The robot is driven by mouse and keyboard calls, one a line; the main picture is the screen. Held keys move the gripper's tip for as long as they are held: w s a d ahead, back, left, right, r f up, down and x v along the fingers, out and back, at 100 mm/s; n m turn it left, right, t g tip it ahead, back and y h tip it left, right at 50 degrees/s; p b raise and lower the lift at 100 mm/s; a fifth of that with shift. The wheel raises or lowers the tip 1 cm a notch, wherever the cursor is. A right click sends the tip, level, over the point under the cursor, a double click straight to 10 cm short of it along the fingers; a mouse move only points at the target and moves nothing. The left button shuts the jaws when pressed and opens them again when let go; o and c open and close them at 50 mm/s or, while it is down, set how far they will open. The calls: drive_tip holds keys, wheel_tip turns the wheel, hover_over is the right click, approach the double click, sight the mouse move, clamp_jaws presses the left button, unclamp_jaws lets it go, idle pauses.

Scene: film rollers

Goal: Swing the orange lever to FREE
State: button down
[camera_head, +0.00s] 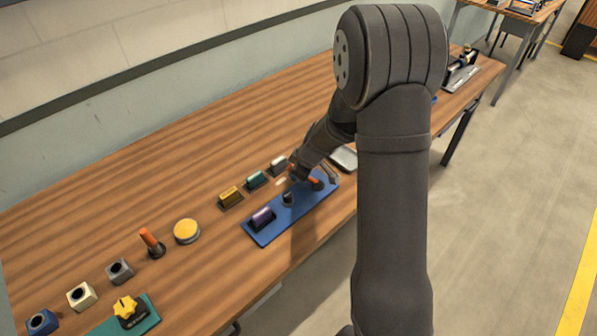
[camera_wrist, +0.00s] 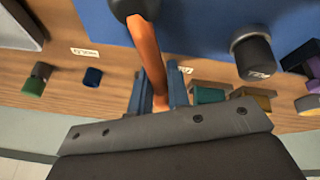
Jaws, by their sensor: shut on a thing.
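The orange lever (camera_wrist: 146,50) rises from a dark round pivot at the top of the wrist view, over the blue plate (camera_wrist: 195,25). My gripper (camera_wrist: 158,92) is shut on the lever, with one finger on each side of its orange shaft. In the head view, my gripper (camera_head: 306,177) is at the far end of the blue plate (camera_head: 268,233), and part of the orange lever (camera_head: 316,184) shows there. Small white label cards (camera_wrist: 85,52) lie on the table, but their writing is too small to read.
Another orange-handled piece (camera_head: 149,239) stands left on the table, near a yellow disc (camera_head: 187,231).

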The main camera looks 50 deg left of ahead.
drive_tip(key=shift+a+r, duration=0.3)
drive_tip(key=shift+a, duration=0.05)
drive_tip(key=c, duration=1.4)
unclamp_jaws()
drive_tip(key=shift+s, duration=0.1)
drive_tip(key=shift+d+f, duration=0.1)
drive_tip(key=shift+f, duration=0.05)
drive_tip(key=shift+d, duration=0.1)
drive_tip(key=v, duration=1.7)
drive_tip(key=shift+r, duration=0.25)
drive_tip(key=shift+f, duration=0.1)
drive_tip(key=x, duration=1.7)
drive_tip(key=shift+f, duration=0.25)
drive_tip(key=shift+d+r, duration=0.1)
drive_tip(key=shift+r, duration=0.05)
